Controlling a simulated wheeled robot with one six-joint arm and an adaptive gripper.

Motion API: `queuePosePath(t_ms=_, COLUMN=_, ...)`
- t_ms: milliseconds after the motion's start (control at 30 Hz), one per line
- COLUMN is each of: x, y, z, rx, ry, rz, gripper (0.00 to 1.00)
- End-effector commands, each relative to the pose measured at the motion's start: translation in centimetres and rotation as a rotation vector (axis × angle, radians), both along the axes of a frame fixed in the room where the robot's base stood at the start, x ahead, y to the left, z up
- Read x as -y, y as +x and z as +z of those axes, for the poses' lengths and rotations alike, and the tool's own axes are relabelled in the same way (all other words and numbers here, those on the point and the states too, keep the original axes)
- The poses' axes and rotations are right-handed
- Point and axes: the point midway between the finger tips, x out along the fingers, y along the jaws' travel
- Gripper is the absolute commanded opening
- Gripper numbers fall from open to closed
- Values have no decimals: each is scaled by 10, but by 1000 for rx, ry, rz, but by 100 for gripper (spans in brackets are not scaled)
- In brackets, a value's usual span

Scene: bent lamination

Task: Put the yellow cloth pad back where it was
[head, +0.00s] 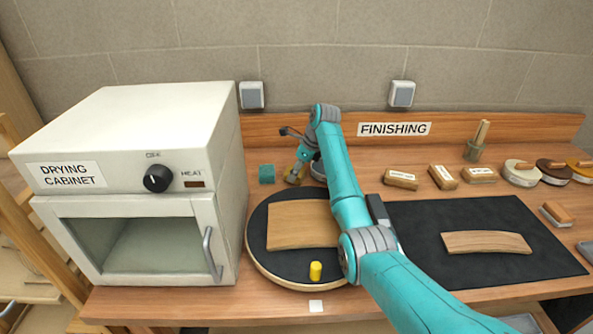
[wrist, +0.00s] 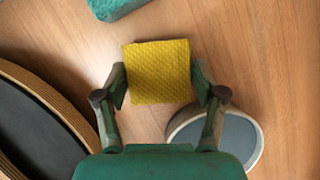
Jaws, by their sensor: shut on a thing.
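The yellow cloth pad (wrist: 157,72) is a square, textured pad between the two fingers of my gripper (wrist: 160,82) in the wrist view. The gripper is shut on it, with one finger at its left edge and one at its right. In the head view my gripper (head: 296,168) is at the back of the bench, and only a little of the pad (head: 290,181) shows beneath it. The pad is at or close above the wooden bench top; I cannot tell whether it touches.
A teal block (head: 266,174) lies left of the gripper. A round dish (wrist: 222,136) sits close by the right finger. A round black board (head: 262,265) bears a curved wooden piece and a yellow cylinder (head: 315,271). The drying cabinet (head: 140,190) stands at left.

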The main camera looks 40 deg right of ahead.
Motion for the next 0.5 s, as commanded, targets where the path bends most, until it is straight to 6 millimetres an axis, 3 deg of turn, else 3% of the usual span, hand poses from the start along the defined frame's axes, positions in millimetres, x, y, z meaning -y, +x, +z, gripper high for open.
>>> queuePosePath(t_ms=200, x=0, y=0, z=-2, rx=0, ry=0, rz=0, gripper=42)
queuePosePath(t_ms=233, x=0, y=0, z=-2, rx=0, ry=0, rz=0, gripper=75)
queuePosePath(t_ms=300, x=0, y=0, z=-1, rx=0, ry=0, rz=0, gripper=92)
queuePosePath(t_ms=500, x=0, y=0, z=-1, rx=0, ry=0, rz=0, gripper=95)
